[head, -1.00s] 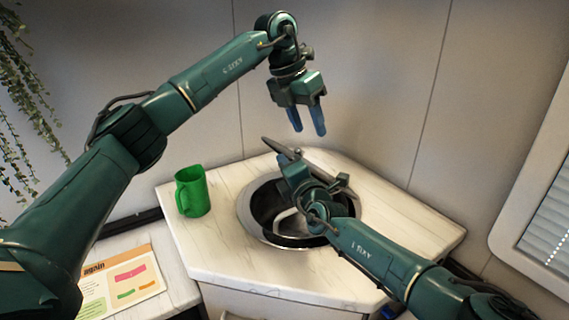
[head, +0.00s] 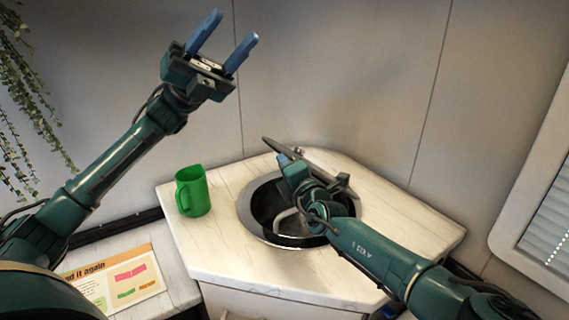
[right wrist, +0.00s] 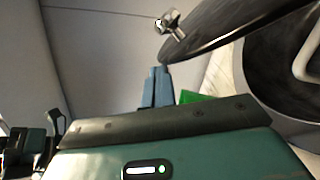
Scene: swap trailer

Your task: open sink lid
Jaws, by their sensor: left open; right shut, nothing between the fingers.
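The round sink (head: 262,208) is set in a white corner counter, and its dark basin is partly exposed. The sink lid (head: 318,163) is a dark disc, raised and tilted at the back of the sink, and partly hidden by my right arm. My right gripper (head: 284,160) is at the lid's left side, shut and empty. In the right wrist view its blue fingers (right wrist: 155,87) are together just beside the lid (right wrist: 235,28) and its small metal knob (right wrist: 168,20); I cannot tell whether they touch. My left gripper (head: 226,42) is open and empty, high at the left, away from the sink.
A green mug (head: 192,191) stands on the counter (head: 225,258), left of the sink. A printed sheet (head: 122,280) lies on the lower surface at the left. A hanging plant (head: 25,110) is at the left wall, and a window (head: 545,215) is at the right.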

